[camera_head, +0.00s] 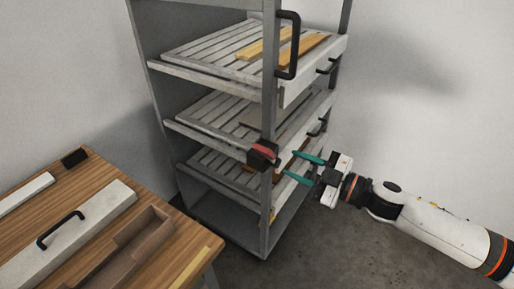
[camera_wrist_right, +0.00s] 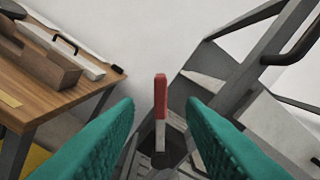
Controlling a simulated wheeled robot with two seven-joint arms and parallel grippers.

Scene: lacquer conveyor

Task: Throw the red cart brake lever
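The red brake lever (camera_head: 264,148) sits on a dark mount on the front post of the grey shelf cart (camera_head: 269,90). In the right wrist view the lever (camera_wrist_right: 160,98) stands upright with a red grip and a pale lower part, centred between the two teal fingers. My right gripper (camera_head: 296,168) is open, with its fingertips pointing left toward the lever and just right of the mount. In the right wrist view the gripper (camera_wrist_right: 160,135) shows a wide gap, and neither finger touches the lever. My left gripper is not in view.
The cart has slatted shelves with wooden strips (camera_head: 303,48) on top and a black handle (camera_head: 289,45) on its post. A wooden table (camera_head: 150,196) with a long box (camera_head: 80,235) and a brown tray (camera_head: 125,250) stands at lower left. Bare floor lies right of the cart.

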